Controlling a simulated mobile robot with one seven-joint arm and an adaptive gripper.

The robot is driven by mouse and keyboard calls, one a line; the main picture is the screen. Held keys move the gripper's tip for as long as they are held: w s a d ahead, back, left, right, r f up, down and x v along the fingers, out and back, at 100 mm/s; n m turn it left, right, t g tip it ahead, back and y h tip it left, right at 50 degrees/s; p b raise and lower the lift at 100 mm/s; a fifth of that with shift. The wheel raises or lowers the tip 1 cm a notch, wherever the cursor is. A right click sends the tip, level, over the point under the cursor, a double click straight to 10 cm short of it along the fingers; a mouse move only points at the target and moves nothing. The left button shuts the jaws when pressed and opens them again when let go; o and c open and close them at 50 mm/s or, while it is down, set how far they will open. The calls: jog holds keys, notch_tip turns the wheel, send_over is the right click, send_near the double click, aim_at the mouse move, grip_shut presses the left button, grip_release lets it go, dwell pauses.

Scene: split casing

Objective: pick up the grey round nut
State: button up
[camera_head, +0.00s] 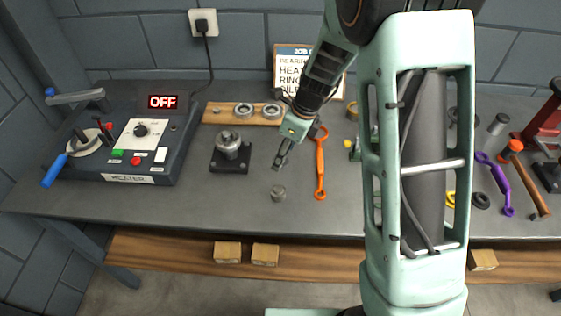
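A small grey round nut (278,193) lies on the dark workbench top (232,200), near its front edge and clear of other objects. My gripper (278,167) is above and slightly behind the nut in the picture, pointing down, with a visible gap between its tips and the nut. Its fingers are small and seen at an angle, so I cannot tell how far apart they are. I see nothing held in them.
An orange wrench (320,170) lies just right of the nut. A grey bearing block (229,153) stands to the left, with the heater box (139,150) beyond. A wooden board with rings (217,113) lies behind. My arm hides part of the bench at right.

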jog(key=shift+x, duration=1.1)
jog(key=c, duration=1.3)
jog(key=shift+r, duration=0.15)
jog(key=shift+c, duration=0.2)
